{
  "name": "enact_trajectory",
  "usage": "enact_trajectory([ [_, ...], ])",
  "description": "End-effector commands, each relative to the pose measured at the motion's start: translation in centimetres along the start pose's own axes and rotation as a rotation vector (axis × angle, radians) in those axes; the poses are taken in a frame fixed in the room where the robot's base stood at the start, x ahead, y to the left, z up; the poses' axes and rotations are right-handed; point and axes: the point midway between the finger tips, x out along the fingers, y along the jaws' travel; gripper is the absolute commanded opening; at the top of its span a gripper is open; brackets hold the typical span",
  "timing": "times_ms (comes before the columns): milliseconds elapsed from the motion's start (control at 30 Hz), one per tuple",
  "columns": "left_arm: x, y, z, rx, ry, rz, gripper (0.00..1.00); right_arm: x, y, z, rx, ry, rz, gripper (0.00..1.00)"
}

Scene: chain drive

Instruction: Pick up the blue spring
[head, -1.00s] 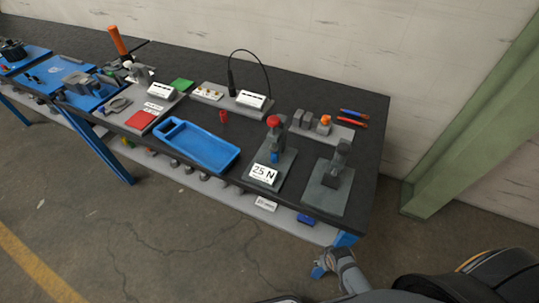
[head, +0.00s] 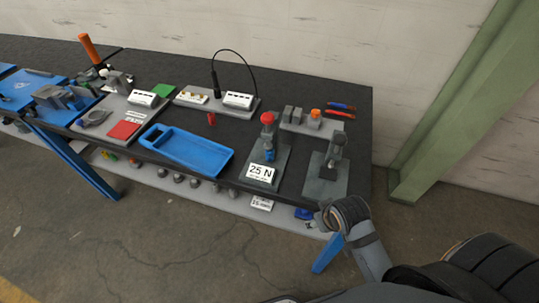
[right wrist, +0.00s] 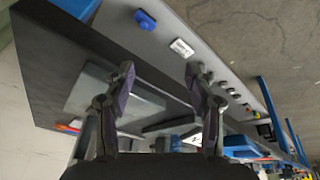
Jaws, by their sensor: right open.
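A small upright blue part (head: 269,155), which may be the blue spring, is in the press stand (head: 285,165) under a red knob, behind the "25 N" label. Its coils are too small to make out. Another small blue object (head: 303,213) lies on the lower shelf near its right end; it also shows in the right wrist view (right wrist: 145,20). I cannot tell which is the spring. My right gripper (head: 314,225) is at the table's front right corner, near the shelf object; in the right wrist view (right wrist: 160,85) its fingers are apart and empty. My left gripper is out of view.
A blue tray (head: 187,151) lies left of the press stand. A grey fixture (head: 327,175) stands at the right end of the black tabletop. A white label (head: 261,204) and several round parts are on the lower shelf. A green post (head: 440,100) stands right of the table.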

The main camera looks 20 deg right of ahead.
Motion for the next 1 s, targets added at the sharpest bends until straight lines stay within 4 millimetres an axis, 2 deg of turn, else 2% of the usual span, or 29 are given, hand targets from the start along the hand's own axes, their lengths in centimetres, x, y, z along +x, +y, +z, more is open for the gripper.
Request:
enact_trajectory([
  [33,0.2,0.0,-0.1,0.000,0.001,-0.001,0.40,-0.6,-0.6,-2.2,-0.059,0.087,-0.040,0.55],
  [300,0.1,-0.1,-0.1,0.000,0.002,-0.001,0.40,0.2,-2.6,-10.2,-0.207,0.431,-0.216,0.55],
  [400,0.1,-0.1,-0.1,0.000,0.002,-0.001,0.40,-0.2,-2.4,-13.3,-0.226,0.572,-0.263,0.55],
  [533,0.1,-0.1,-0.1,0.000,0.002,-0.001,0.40,-1.3,-1.1,-16.9,-0.216,0.743,-0.295,0.55],
  [633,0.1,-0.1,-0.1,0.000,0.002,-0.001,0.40,-1.9,-0.2,-18.4,-0.199,0.817,-0.300,0.55],
  [767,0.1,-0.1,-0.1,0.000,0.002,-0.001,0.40,-2.1,0.1,-18.9,-0.190,0.842,-0.301,0.55],
  [1000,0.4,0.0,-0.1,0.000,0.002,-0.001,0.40,-0.4,-0.9,-20.9,-0.182,0.844,-0.304,0.55],
])
